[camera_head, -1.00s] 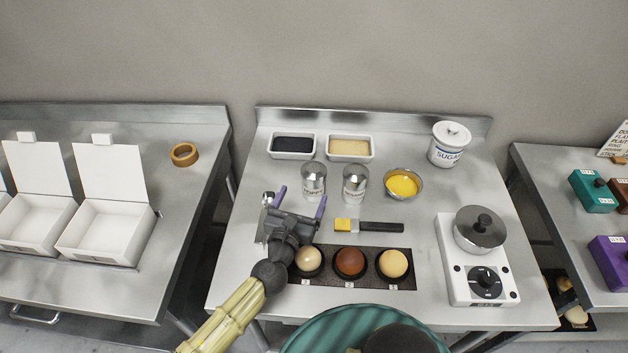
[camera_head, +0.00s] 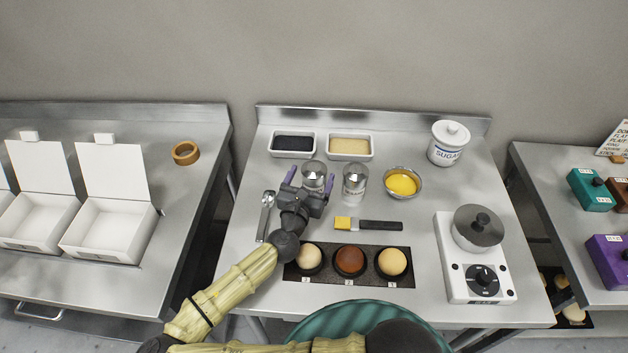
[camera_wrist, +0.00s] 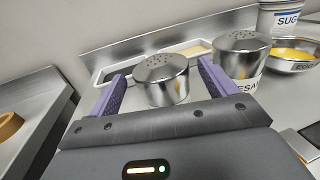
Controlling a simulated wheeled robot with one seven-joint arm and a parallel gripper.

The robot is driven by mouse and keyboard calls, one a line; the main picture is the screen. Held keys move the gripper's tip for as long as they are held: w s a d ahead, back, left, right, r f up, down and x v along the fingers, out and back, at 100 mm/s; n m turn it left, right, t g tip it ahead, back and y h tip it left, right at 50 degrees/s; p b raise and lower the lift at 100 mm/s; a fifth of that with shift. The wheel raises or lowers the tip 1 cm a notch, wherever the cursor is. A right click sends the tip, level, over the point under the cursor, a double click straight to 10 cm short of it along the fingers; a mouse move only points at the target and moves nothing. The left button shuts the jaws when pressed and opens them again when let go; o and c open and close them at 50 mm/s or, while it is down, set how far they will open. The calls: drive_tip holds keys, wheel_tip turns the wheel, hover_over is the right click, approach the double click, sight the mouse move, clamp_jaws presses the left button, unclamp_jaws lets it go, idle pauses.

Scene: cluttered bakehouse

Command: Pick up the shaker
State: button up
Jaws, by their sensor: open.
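Two shakers with perforated metal tops stand side by side on the middle steel table. The left shaker (camera_head: 313,175) is between my gripper's open purple fingers; the wrist view shows its domed top (camera_wrist: 161,72) between them, with a gap on the right. Its lower part is hidden by my gripper. The right shaker (camera_head: 355,184) stands just right of the gripper, and in the wrist view (camera_wrist: 240,58) part of its label shows. My gripper (camera_head: 308,183) is open and holds nothing.
Two white trays (camera_head: 349,147) stand behind the shakers. A bowl of yellow egg (camera_head: 402,183) is to the right. A brush (camera_head: 368,225) and a row of dough balls (camera_head: 350,261) lie in front. A metal spoon-like tool (camera_head: 266,214) lies left of my gripper.

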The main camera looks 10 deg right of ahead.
sight(316, 166)
drive_tip(key=shift+x, duration=2.35)
drive_tip(key=shift+f, duration=0.2)
drive_tip(key=c, duration=1.2)
drive_tip(key=shift+r, duration=0.15)
wheel_tip(316, 166, up, 10)
drive_tip(key=shift+f, duration=0.1)
drive_tip(key=shift+d, duration=0.1)
